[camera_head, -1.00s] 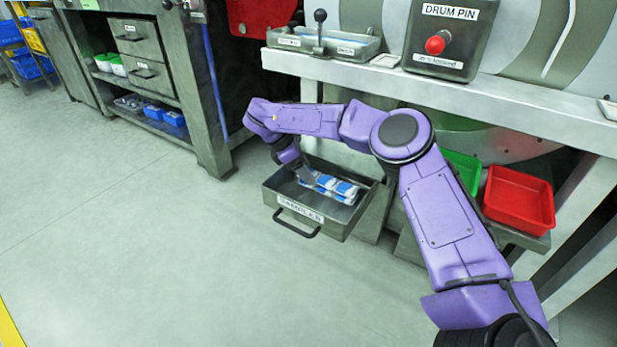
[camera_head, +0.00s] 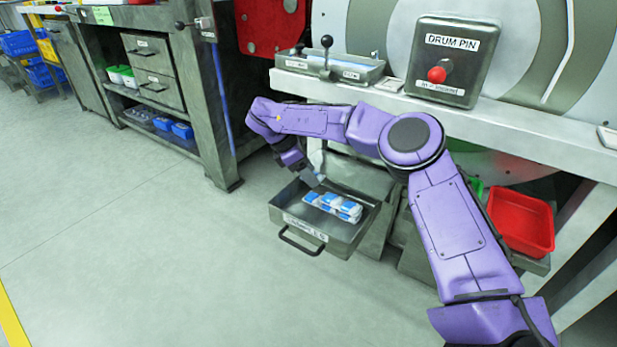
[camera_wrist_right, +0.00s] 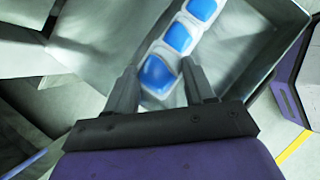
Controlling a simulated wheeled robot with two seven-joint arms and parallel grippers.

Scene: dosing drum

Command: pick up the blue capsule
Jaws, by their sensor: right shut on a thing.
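Several blue-and-white capsules (camera_head: 333,206) lie in a row in an open grey metal drawer (camera_head: 287,213). My right gripper (camera_head: 318,182) is over the back left part of the drawer in the head view, small and partly dark there. In the right wrist view, its two fingers (camera_wrist_right: 160,72) are on either side of a blue capsule (camera_wrist_right: 158,76) with a white rim, and are shut on it. More blue capsules (camera_wrist_right: 179,38) show just beyond it in that view. Whether the held capsule is clear of the drawer floor is hard to tell. My left gripper is not in view.
The drawer sits under a light worktop (camera_head: 480,125). A red tray (camera_head: 521,222) stands to the right on a low shelf. A lever box (camera_head: 330,68) and the drum pin box (camera_head: 447,60) are above. The floor to the left is clear.

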